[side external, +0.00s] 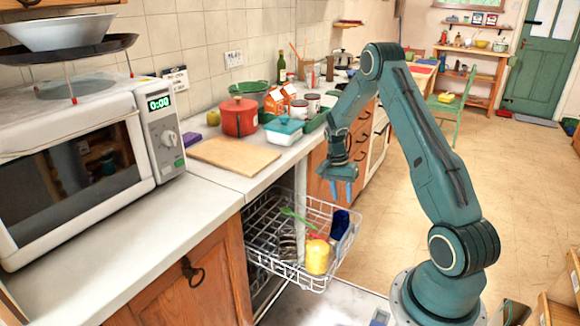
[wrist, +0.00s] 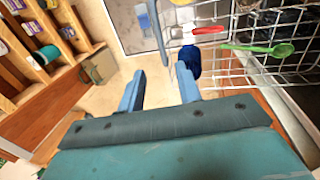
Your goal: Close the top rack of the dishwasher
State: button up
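The dishwasher's top rack (side external: 285,271) is a white wire basket, pulled out from under the counter. It holds a yellow cup (side external: 317,258), a dark blue cup (side external: 340,224), a green spoon (side external: 296,216) and a red-handled utensil. The rack's wires (wrist: 262,79) show at the upper right in the wrist view, with the blue cup (wrist: 190,62) beside them. My gripper (side external: 342,192) hangs above the rack's far outer corner, pointing down. In the wrist view, its blue fingers (wrist: 160,88) are apart with nothing between them.
The open dishwasher door (side external: 310,305) lies flat below the rack. The counter (side external: 110,225) above holds a microwave (side external: 80,165), a cutting board (side external: 232,156), a red pot (side external: 239,117) and a teal-lidded dish (side external: 284,130). The floor (side external: 405,190) behind my arm is mostly clear.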

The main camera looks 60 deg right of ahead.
aim_at(346, 233)
jog(key=shift+f, duration=0.25)
jog(key=s+f, duration=0.1)
jog(key=f, duration=0.7)
jog(key=s+f, duration=0.1)
jog(key=f, duration=0.4)
jog(key=shift+s+f, duration=0.1)
jog(key=shift+s, duration=0.25)
grip_shut()
